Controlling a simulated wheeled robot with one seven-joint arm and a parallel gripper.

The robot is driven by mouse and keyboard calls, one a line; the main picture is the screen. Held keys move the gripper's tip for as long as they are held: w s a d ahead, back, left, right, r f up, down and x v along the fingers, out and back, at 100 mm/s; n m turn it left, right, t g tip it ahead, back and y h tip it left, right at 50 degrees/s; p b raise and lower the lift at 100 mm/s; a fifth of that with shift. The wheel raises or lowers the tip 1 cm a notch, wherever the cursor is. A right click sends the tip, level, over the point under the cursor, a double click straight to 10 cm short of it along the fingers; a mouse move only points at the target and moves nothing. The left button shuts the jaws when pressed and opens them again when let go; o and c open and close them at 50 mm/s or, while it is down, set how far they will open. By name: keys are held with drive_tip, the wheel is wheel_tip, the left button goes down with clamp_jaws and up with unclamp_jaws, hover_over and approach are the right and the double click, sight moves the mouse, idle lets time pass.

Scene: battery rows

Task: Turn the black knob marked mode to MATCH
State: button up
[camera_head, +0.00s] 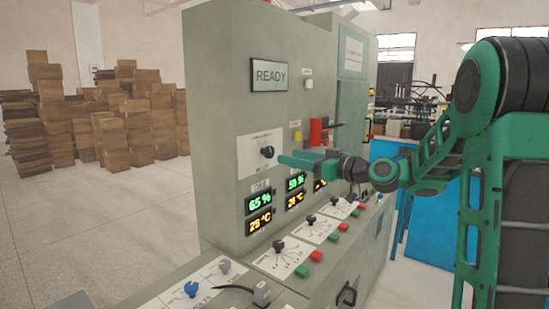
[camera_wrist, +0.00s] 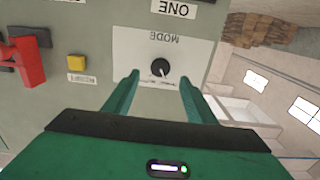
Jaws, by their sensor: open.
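The black mode knob (camera_head: 267,152) sits on a white plate (camera_head: 253,160) on the upright face of the grey-green cabinet. In the wrist view the picture is upside down, and the black knob (camera_wrist: 160,67) shows on its plate under the word MODE (camera_wrist: 164,37). A pale pointer mark shows at the knob's lower edge there; the position words are too small to read. My gripper (camera_head: 287,157) is open and empty, facing the cabinet just right of the knob. In the wrist view my gripper's fingers (camera_wrist: 160,80) spread either side of the knob, apparently short of it.
A red handle (camera_head: 318,131) and a yellow button (camera_wrist: 76,62) are on the same face nearby. Lit displays (camera_head: 260,210) sit below. A sloping desk holds more black knobs (camera_head: 278,246) and red and green buttons. Stacked brown boxes (camera_head: 130,115) stand far left.

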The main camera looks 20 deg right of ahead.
sight(271, 153)
drive_tip(key=x, duration=0.7)
drive_tip(key=shift+s, duration=0.1)
drive_tip(key=shift+c, duration=0.2)
drive_tip(key=c, duration=1)
